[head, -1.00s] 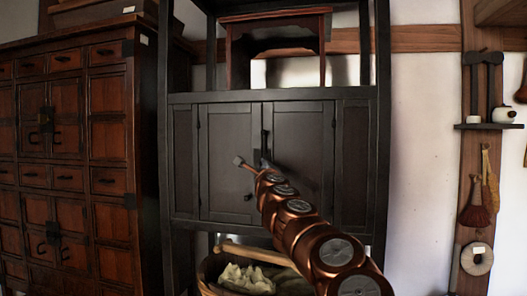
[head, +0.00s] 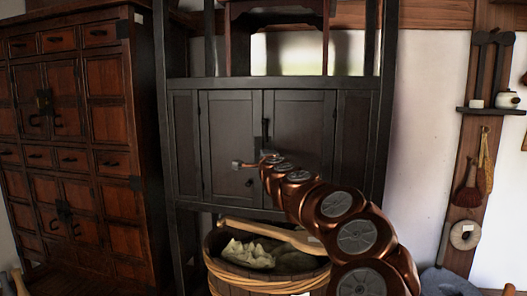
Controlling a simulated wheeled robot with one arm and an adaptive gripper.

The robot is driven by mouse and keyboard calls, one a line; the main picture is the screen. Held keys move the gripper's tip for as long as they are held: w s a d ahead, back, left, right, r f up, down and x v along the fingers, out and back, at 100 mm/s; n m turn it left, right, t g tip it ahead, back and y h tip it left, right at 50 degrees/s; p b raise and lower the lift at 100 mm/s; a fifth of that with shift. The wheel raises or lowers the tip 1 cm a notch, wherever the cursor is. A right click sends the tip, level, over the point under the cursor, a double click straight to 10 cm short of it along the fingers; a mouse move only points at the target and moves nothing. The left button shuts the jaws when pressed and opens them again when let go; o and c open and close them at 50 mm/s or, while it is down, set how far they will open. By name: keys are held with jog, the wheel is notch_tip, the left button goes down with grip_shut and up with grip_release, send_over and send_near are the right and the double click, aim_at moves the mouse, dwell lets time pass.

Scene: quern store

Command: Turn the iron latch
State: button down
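The dark two-door cabinet (head: 232,115) stands in front of me with its doors closed. A dark upright iron piece, apparently the latch (head: 265,130), sits at the seam between the doors. Its lower part is close to or behind my copper-coloured arm, so its full shape is hidden. My gripper (head: 238,164) shows small at the arm's far end, in front of the left door, left of and below the visible latch. I cannot tell whether it touches the door, nor whether its fingers are open. A small round knob (head: 249,182) is on the left door below it.
A wooden tub (head: 240,280) with pale cloth and a wooden bar stands below the cabinet. A brown chest of drawers (head: 75,150) is at left. Tools hang on a wall post (head: 476,140) at right. A small red-brown stand (head: 240,45) is above the doors.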

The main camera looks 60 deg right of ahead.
jog(key=shift+s+d, duration=0.2)
jog(key=c, duration=1.3)
grip_release()
jog(key=shift+d, duration=0.2)
jog(key=shift+c, duration=0.2)
jog(key=shift+o, duration=0.6)
jog(key=shift+w+a, duration=0.1)
jog(key=shift+a, duration=0.05)
jog(key=shift+a, duration=0.15)
jog(key=v, duration=1.1)
jog(key=shift+s+a, duration=0.25)
jog(key=shift+s, duration=0.05)
